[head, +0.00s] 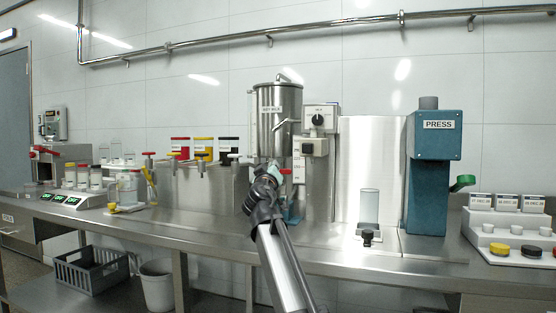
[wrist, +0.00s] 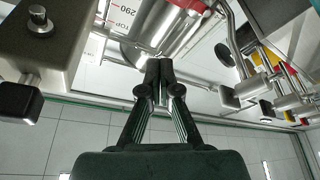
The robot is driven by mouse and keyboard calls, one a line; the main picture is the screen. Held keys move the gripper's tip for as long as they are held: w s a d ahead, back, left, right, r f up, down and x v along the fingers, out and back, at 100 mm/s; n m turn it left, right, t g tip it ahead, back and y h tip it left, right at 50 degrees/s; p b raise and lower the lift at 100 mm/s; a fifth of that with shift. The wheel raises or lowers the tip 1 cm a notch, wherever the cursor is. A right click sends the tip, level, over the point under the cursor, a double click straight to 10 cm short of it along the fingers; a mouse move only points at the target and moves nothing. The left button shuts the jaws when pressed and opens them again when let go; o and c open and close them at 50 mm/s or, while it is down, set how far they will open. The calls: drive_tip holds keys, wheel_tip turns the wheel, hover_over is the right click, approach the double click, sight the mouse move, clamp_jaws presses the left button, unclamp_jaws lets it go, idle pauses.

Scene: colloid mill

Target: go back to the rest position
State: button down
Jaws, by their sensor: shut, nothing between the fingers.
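My gripper (head: 275,168) is at the front of the steel mill (head: 278,105) in the head view, below its hopper and just left of the grey control box (head: 312,147). In the wrist view the two dark fingers of my gripper (wrist: 160,65) are together at the tips, with nothing between them. Beyond the tips is a shiny steel cylinder (wrist: 150,22) of the mill. Whether the fingertips touch anything there cannot be told. The mill's lower front is partly hidden behind my arm in the head view.
The blue press (head: 433,170) stands right of the mill, with a clear cylinder (head: 369,207) between.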

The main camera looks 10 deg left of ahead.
drive_tip(key=shift+s+f, duration=0.15)
drive_tip(key=shift+s, duration=0.1)
